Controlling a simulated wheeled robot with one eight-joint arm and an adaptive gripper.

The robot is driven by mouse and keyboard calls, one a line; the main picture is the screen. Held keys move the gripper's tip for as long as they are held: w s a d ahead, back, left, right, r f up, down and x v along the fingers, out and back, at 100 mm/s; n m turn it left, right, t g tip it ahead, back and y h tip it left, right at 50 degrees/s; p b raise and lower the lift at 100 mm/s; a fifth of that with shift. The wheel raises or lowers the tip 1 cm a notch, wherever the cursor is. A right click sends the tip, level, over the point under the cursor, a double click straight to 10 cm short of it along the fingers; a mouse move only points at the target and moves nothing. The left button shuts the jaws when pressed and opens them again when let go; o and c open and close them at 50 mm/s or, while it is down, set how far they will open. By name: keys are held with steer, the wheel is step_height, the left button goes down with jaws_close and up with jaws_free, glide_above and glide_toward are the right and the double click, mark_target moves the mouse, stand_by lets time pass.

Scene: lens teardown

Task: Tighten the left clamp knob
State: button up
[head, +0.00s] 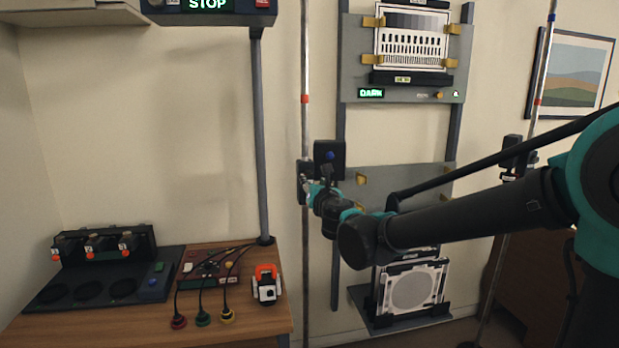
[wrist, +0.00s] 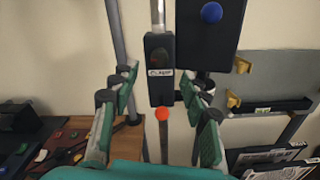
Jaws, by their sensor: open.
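The left clamp (head: 303,183) is a dark block on the thin upright pole left of the panel stand. In the wrist view the clamp (wrist: 160,88) shows close up, upright, with a small white label and a dark round patch above it; I cannot tell if that patch is the knob. A dark cylinder (wrist: 205,81) sticks out at the clamp's right. My gripper (wrist: 160,84) is open, with one green and grey finger on each side of the clamp. I cannot tell if they touch it. In the head view my gripper (head: 316,184) covers part of the clamp.
A black box with a blue button (head: 329,155) stands just right of the clamp. An orange mark (wrist: 162,114) sits on the pole below it. A grey panel (head: 410,185) is behind my arm. A second clamp (head: 514,155) is on the right pole. A wooden bench (head: 255,325) is lower left.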

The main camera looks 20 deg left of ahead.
mark_target(308, 174)
steer(key=x, duration=0.6)
steer(key=shift+a, duration=0.1)
jaws_close()
